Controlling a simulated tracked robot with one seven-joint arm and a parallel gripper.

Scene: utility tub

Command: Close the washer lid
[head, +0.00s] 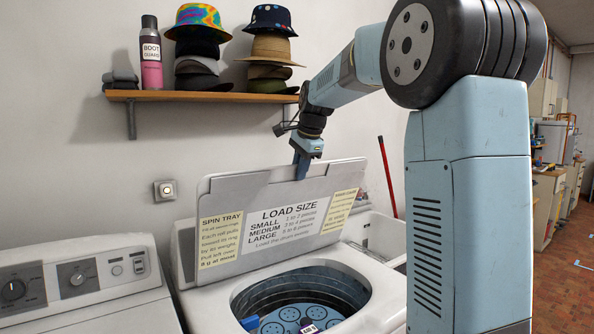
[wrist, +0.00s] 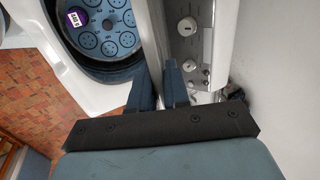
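The washer lid (head: 285,215) stands raised, tilted back a little, behind the open drum mouth in the head view. It is a grey panel with a LOAD SIZE label and two yellow notes. In the wrist view the lid (wrist: 152,35) shows nearly edge-on. My gripper (head: 303,168) reaches down over the lid's top edge, with one finger in front of the panel. In the wrist view my gripper's fingers (wrist: 160,88) lie on either side of the lid's edge, close against it. The washer (head: 385,290) has its tub (head: 300,290) open below.
A purple-labelled item (wrist: 76,18) lies in the tub, with a blue item (head: 250,323) near its front rim. The control panel (wrist: 195,35) is behind the lid. A second machine (head: 80,285) stands left. A shelf (head: 205,97) with hats and a bottle is above. A red pole (head: 387,178) leans right.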

